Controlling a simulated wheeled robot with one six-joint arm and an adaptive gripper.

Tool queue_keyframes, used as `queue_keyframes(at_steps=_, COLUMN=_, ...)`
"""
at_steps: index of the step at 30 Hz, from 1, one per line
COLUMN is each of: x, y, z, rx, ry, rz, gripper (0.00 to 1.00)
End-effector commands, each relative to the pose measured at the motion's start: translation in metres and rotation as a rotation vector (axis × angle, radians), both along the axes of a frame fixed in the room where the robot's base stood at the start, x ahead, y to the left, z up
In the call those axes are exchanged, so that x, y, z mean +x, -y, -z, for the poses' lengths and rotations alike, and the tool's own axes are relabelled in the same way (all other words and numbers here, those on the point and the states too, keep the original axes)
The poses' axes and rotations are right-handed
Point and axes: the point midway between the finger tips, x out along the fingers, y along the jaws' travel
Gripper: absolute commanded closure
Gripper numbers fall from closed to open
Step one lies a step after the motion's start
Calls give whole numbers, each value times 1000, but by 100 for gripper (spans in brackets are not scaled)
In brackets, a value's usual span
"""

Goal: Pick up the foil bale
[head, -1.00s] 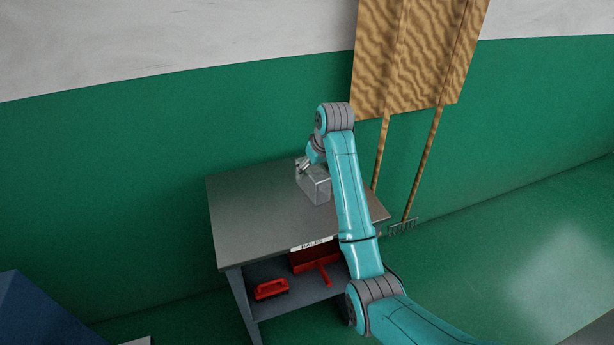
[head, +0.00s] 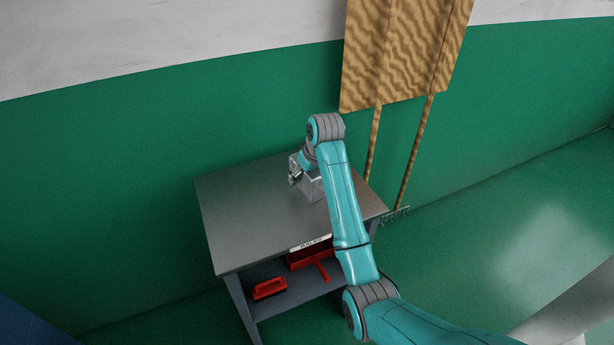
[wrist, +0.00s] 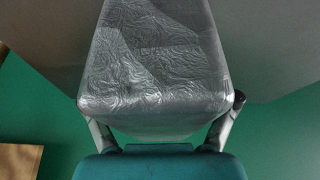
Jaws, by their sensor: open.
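The foil bale (head: 314,188) is a silver, crinkled block on the grey table (head: 245,220), partly hidden by my arm in the head view. In the wrist view the bale (wrist: 150,65) fills the upper middle, its embossed foil face towards the camera. My gripper (head: 296,177) is at the bale's left side in the head view. In the wrist view my gripper (wrist: 163,112) is open, with one finger near each side of the bale's near end. The left fingertip is partly hidden by the bale. I cannot tell whether either finger touches the foil.
A label reading "BALES" (head: 311,243) is on the table's front edge. A red brush (head: 269,288) and a red dustpan (head: 310,256) lie on the lower shelf. A wood-patterned board (head: 400,50) on two poles stands behind at the right. The tabletop's left part is clear.

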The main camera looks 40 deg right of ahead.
Motion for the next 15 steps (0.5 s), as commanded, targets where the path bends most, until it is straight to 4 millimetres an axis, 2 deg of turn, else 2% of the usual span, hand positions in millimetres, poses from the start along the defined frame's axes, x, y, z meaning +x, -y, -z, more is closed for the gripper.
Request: queue_keyframes(at_steps=15, x=0, y=0, z=4, rx=0, ry=-1, rz=0, gripper=14)
